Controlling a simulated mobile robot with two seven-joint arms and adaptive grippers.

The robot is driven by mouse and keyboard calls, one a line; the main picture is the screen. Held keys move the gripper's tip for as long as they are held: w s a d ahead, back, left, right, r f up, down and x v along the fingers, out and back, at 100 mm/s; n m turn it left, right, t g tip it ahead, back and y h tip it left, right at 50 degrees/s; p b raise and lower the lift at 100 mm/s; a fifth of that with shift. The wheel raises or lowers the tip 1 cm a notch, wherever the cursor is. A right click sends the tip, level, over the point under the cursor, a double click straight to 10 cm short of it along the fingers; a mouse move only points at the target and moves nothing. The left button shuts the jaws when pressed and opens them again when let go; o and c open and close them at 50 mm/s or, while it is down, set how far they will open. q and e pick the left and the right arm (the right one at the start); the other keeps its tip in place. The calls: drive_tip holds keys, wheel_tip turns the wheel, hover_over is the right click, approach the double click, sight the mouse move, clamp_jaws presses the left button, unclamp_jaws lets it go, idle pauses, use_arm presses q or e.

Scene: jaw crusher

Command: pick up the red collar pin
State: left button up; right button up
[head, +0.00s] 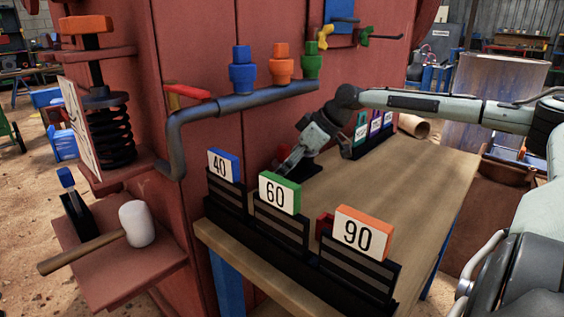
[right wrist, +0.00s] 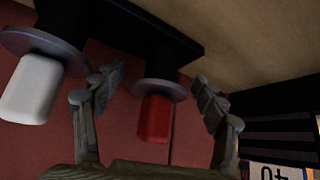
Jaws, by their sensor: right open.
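The red collar pin (right wrist: 155,120) shows in the right wrist view, with a red end, a grey round collar and a dark shank against a black block (right wrist: 130,27). My right gripper (right wrist: 158,88) is open, with one finger on each side of the pin in the picture and a visible gap to both. In the head view my right gripper (head: 286,164) is over the table beside the red machine wall; I cannot make out the pin there. A white collar pin (right wrist: 32,88) stands left of the red one in the wrist view. My left gripper is not in view.
The wooden table (head: 400,200) has black holders with number cards 40 (head: 221,165), 60 (head: 277,193) and 90 (head: 361,233) along its front. A bent dark pipe (head: 240,104) runs along the red machine (head: 195,60). The table's right part is clear.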

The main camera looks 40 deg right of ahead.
drive_tip(key=c, duration=1.4)
drive_tip(key=shift+r, duration=0.1)
drive_tip(key=shift+c, duration=0.4)
